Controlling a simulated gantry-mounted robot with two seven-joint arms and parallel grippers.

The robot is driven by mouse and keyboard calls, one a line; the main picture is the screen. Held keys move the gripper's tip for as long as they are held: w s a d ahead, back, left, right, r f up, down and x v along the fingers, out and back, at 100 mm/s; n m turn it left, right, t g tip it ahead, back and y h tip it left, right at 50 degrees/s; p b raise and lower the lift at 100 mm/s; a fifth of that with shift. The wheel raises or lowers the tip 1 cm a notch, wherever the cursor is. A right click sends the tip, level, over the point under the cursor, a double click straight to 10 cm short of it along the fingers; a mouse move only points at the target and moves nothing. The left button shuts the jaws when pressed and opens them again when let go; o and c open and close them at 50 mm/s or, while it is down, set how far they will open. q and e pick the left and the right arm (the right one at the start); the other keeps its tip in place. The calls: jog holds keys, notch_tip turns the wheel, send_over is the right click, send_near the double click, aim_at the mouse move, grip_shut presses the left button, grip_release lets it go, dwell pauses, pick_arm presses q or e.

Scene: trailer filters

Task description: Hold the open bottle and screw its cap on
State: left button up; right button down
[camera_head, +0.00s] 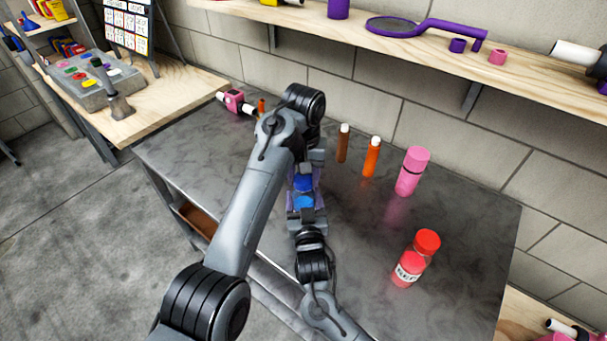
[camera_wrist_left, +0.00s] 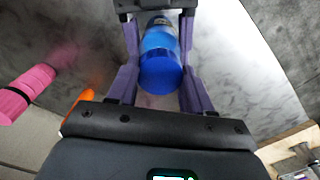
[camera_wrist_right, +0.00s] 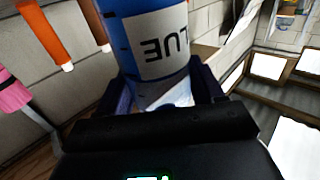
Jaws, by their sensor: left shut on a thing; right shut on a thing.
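A blue bottle (camera_wrist_right: 155,45) with a white label is held by my right gripper (camera_wrist_right: 165,85), which is shut on it from the front side. In the head view the lower blue part (camera_head: 304,203) shows by my right gripper (camera_head: 306,218). My left gripper (camera_head: 304,165) is above and behind it, its fingers shut around the blue cap (camera_head: 304,183). In the left wrist view the blue cap (camera_wrist_left: 160,72) lies between the purple fingers of my left gripper (camera_wrist_left: 163,90), in line with the bottle (camera_wrist_left: 157,25). Whether the cap touches the bottle's neck is hidden.
On the grey table (camera_head: 460,205) stand a brown bottle (camera_head: 343,145), an orange bottle (camera_head: 371,158), a pink bottle (camera_head: 411,172) and a red bottle (camera_head: 408,267) with a red cap. A pink device (camera_head: 235,101) lies at the back left. A shelf (camera_head: 520,80) runs along the wall.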

pick_arm(q)
jog(key=o, duration=1.2)
jog(key=shift+c, duration=0.2)
jog(key=shift+r, duration=2.25)
jog(key=shift+c, duration=0.3)
